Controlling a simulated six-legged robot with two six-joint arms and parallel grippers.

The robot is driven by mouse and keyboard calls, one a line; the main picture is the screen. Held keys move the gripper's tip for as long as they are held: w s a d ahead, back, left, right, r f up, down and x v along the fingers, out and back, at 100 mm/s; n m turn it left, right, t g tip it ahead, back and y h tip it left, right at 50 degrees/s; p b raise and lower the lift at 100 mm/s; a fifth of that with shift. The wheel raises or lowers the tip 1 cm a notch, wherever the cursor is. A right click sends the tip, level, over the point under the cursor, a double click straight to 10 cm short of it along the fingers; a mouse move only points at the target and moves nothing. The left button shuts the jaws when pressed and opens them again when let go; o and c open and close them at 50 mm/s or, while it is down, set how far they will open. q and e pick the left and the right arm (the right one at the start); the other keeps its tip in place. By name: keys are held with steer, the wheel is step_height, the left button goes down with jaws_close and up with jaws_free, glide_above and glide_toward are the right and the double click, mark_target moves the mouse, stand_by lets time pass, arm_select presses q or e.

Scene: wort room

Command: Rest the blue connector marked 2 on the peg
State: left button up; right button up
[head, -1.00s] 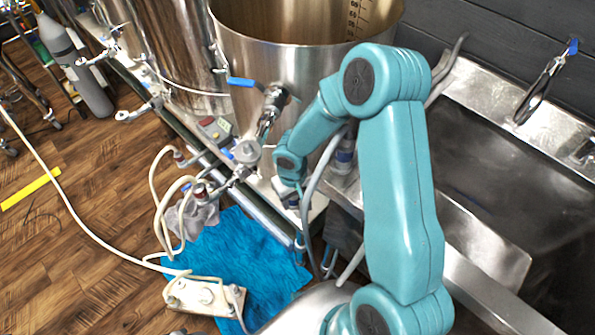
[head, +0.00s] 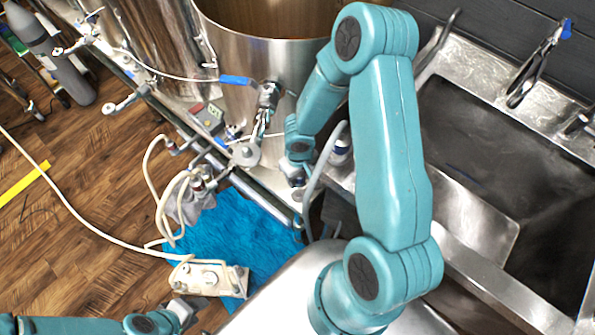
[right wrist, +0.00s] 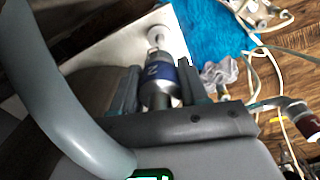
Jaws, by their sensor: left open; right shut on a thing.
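In the right wrist view, the connector (right wrist: 160,72) is a metal cylinder with a blue band bearing a 2. It sits between the fingers of my right gripper (right wrist: 160,88), which is shut on it. Just beyond its far end is a pale round peg-like piece (right wrist: 157,36) on a white surface; I cannot tell whether the two touch. In the head view, my right gripper (head: 294,178) is low over the bench edge, and the connector is not clear there. My left gripper (head: 186,312) is open at the bottom left, below a cream block with hoses.
A blue cloth (head: 240,245) lies left of my right gripper. The cream block (head: 208,279) carries looping pale hoses. A steel kettle (head: 262,65) with a blue-handled valve stands behind. A steel sink (head: 500,150) is at right. Open wooden floor is at left.

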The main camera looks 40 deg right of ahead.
steer(key=b, duration=0.5)
glide_above(299, 193)
step_height(299, 193, down, 6)
steer(key=shift+w+f, duration=0.1)
steer(key=shift+f+b, duration=0.3)
steer(key=shift+r, duration=0.1)
steer(key=shift+b, duration=0.35)
steer(key=shift+f+b, duration=1.35)
steer(key=shift+b, duration=0.15)
steer(key=o, duration=1.2)
